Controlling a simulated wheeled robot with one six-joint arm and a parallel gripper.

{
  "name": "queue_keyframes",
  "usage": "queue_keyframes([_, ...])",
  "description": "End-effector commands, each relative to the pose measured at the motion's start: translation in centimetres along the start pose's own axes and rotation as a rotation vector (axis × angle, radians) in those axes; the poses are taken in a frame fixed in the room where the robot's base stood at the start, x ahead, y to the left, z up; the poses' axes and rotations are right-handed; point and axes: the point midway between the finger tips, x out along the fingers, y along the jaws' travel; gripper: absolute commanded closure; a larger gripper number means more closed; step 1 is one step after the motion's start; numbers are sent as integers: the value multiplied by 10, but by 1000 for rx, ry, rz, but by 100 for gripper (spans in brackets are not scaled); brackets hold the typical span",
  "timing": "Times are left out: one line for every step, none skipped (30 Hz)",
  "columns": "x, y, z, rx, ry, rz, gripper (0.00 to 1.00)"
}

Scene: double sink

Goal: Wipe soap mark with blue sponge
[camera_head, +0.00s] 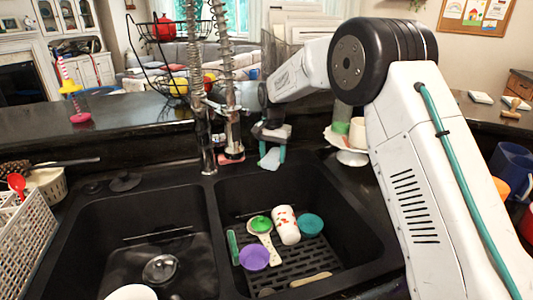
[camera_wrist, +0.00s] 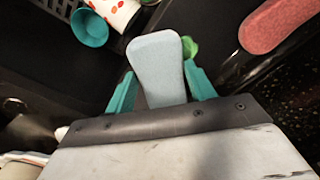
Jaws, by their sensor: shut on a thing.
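My gripper (camera_head: 271,148) is over the back edge of the right basin, beside the faucet, with its fingers pointing down. Its teal fingers are shut on a pale blue sponge (camera_head: 269,159). In the wrist view the sponge (camera_wrist: 158,62) sticks out lengthwise between the two fingers and looks clear of other things. A pink-red sponge (camera_wrist: 277,24) lies on the dark ledge at the upper right of the wrist view. It also shows at the faucet's foot (camera_head: 231,158). I cannot make out a soap mark for certain; the left basin floor (camera_head: 120,262) has a faint greyish sheen.
The right basin holds a spotted white cup (camera_head: 285,225), a teal cup (camera_head: 311,224), a purple bowl (camera_head: 254,257) and utensils. The spring faucet (camera_head: 207,130) stands just left of my gripper. A white dish rack (camera_head: 25,245) is at far left. The left basin is mostly clear.

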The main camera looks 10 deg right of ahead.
Motion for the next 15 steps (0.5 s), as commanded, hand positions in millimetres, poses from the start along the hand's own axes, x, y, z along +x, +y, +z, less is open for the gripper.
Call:
queue_keyframes([0,4,-3,2,0,0,64])
queue_keyframes([1,5,-4,2,0,0,64])
queue_keyframes([1,7,-6,1,0,0,64])
queue_keyframes([1,8,-6,1,0,0,64])
queue_keyframes([2,8,-7,1,0,0,64])
queue_keyframes([2,8,-7,0,0,0,64])
queue_keyframes([2,8,-7,0,0,0,64])
queue_keyframes([2,8,-6,0,-1,1,64])
queue_keyframes([2,7,-6,0,-1,1,64])
queue_keyframes([2,6,-5,0,-1,1,64])
queue_keyframes([2,5,-4,-1,-1,1,64])
queue_keyframes([2,2,-2,-1,-1,1,64])
queue_keyframes([2,0,0,-2,-1,1,64])
queue_keyframes([2,-2,2,-2,-1,1,64])
queue_keyframes([2,-4,4,-3,-1,1,64])
